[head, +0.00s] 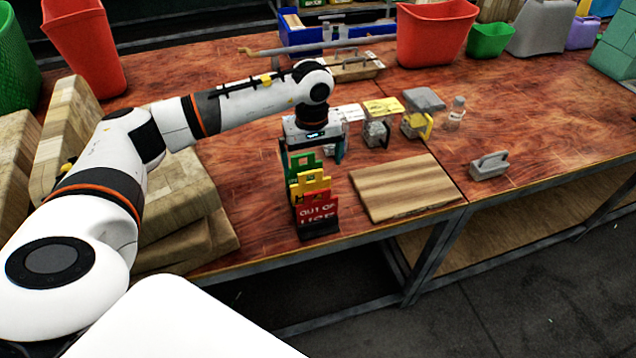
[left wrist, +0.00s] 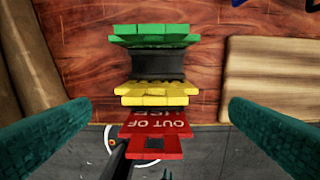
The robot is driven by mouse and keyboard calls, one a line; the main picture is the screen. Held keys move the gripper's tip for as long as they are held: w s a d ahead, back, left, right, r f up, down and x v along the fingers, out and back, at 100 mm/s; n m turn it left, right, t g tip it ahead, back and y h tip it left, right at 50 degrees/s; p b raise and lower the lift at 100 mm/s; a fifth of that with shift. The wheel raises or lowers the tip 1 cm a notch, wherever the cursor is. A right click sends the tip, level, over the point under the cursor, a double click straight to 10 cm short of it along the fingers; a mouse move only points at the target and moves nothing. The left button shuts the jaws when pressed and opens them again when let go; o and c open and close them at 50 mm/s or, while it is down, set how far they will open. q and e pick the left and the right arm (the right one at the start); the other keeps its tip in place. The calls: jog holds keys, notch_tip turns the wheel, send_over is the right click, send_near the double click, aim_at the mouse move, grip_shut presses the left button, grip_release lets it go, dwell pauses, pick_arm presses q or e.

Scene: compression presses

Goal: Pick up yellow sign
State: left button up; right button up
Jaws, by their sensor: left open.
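The yellow sign (head: 313,182) stands in a dark holder (head: 321,231) at the table's front edge, between the green sign (head: 303,163) behind it and the red "OUT OF USE" sign (head: 317,208) in front. My left gripper (head: 312,152) is above and just behind the signs, pointing down, open and empty. In the left wrist view, the yellow sign (left wrist: 156,95) lies between the two wide-apart teal fingers, with the green sign (left wrist: 152,36) above it and the red sign (left wrist: 155,125) below. Neither finger touches the yellow sign. My right gripper is out of view.
A wooden board (head: 405,187) lies right of the signs. Wooden blocks (head: 180,190) are stacked at left. Red bins (head: 432,32) stand farther back.

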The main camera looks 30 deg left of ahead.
aim_at(310, 187)
pick_arm(q)
jog(key=f, duration=0.1)
jog(key=s+f+p, duration=0.1)
jog(key=f, duration=0.1)
jog(key=shift+f, duration=0.3)
jog(key=f, duration=0.1)
jog(key=f+p, duration=0.2)
jog(key=shift+w+a+f, duration=0.2)
jog(key=shift+w+f, duration=0.1)
jog(key=shift+w, duration=0.05)
notch_tip(310, 187, down, 2)
jog(key=shift+f, duration=0.15)
jog(key=c, duration=0.6)
jog(key=shift+c, duration=1.1)
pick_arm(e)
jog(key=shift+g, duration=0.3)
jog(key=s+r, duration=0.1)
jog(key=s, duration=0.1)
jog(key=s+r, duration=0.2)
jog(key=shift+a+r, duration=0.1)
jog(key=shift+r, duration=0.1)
